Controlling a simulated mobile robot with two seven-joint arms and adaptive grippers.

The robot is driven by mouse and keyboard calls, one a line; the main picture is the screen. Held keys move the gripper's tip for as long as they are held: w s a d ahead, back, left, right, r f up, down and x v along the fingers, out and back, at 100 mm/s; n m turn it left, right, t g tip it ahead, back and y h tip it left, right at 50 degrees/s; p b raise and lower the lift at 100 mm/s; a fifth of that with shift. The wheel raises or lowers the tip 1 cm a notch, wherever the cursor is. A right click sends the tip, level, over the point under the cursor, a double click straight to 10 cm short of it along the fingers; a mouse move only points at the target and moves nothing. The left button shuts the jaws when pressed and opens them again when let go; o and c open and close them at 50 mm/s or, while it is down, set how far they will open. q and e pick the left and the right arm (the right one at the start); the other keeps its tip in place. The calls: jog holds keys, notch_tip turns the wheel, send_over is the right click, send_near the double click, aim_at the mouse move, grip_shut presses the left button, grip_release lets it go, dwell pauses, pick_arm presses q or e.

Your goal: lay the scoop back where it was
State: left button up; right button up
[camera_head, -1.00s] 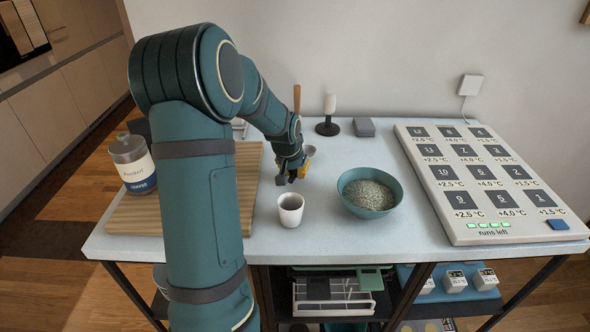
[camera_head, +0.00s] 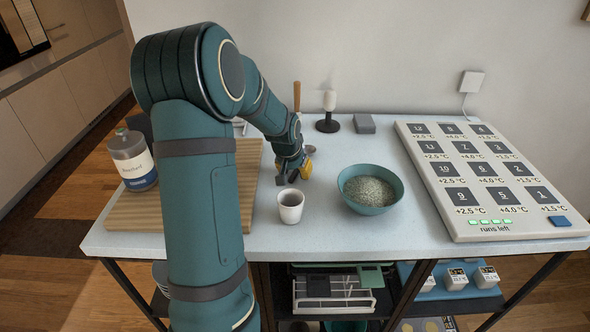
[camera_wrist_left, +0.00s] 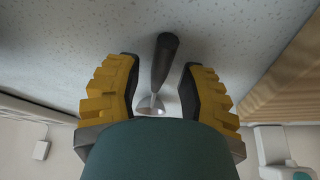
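The scoop has a dark handle (camera_wrist_left: 164,62) and a pale bowl (camera_wrist_left: 150,104), both seen in the left wrist view. My left gripper (camera_wrist_left: 166,88) has its yellow-backed fingers apart, one on each side of the handle, with gaps visible between pads and handle. In the head view my left gripper (camera_head: 294,172) is low over the white table, behind the white cup (camera_head: 290,206). It hides most of the scoop there; a small part of the bowl (camera_head: 309,149) seems to show behind it. I cannot tell exactly how the scoop touches the table. My right gripper is out of view.
A teal bowl of grains (camera_head: 370,189) stands right of the cup. A large panel with dark tiles (camera_head: 480,180) fills the right side. A wooden board (camera_head: 248,190) and a labelled jar (camera_head: 133,160) are left. A dark stand (camera_head: 328,125) and grey block (camera_head: 364,124) stand behind.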

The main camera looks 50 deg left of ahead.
pick_arm(q)
jog(key=v, duration=1.2)
dwell(0.5)
